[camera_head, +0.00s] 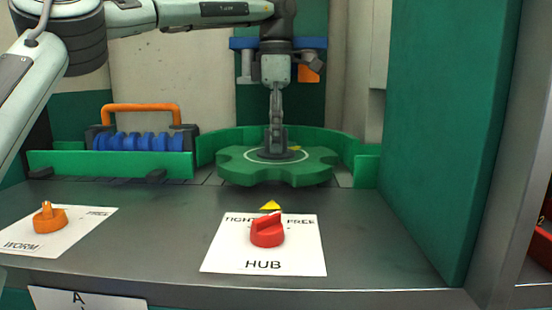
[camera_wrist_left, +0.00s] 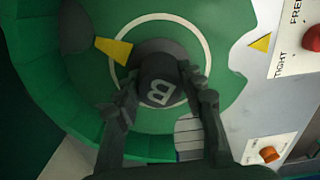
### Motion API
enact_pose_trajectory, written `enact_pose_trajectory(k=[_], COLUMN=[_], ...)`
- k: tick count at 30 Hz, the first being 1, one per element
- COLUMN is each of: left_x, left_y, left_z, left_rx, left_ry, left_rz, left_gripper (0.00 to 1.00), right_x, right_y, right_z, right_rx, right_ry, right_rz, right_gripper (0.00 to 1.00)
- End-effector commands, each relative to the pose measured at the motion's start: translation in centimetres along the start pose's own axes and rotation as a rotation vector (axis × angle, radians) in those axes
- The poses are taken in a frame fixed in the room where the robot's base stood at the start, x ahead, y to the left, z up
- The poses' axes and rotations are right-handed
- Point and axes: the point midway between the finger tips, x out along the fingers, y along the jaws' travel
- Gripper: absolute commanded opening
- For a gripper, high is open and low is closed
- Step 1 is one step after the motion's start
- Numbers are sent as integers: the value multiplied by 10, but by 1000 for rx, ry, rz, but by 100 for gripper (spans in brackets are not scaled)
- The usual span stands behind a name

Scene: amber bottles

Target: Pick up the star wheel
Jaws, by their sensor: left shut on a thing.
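The star wheel (camera_head: 238,166) is a green notched disc with a pale ring, in the middle of the head view, inside a curved green guide. It fills much of the left wrist view (camera_wrist_left: 212,45), with a yellow mark (camera_wrist_left: 114,50) near its centre. My left gripper (camera_head: 277,147) points straight down at its centre. In the left wrist view its fingers stand on both sides of the dark round hub knob (camera_wrist_left: 157,92), marked B, and are shut on it. I cannot tell whether the wheel is clear of its seat. My right gripper is not in view.
A red HUB knob (camera_head: 267,232) sits on a TIGHT/FREE plate (camera_head: 264,262) in front, behind it a yellow triangle (camera_head: 270,205). An orange WORM knob (camera_head: 50,218) is at left. Blue rollers under an orange handle (camera_head: 141,107) stand back left. A green panel (camera_head: 447,130) closes the right.

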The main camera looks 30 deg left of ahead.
Motion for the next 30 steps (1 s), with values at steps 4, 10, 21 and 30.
enact_pose_trajectory(k=[4, 10, 21, 30], left_x=[-2, -2, -34, -82], left_y=[0, 0, 0, 0], left_z=[1, 1, 1, 2], left_rx=[1, 1, -1, 0], left_ry=[-2, -2, -4, -3], left_rz=[2, 2, 4, 3], left_gripper=[0, 0, 0, 0], right_x=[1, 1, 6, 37], right_y=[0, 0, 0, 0], right_z=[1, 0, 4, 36], right_rx=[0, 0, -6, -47], right_ry=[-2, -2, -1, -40], right_rz=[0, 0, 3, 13], right_gripper=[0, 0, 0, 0])
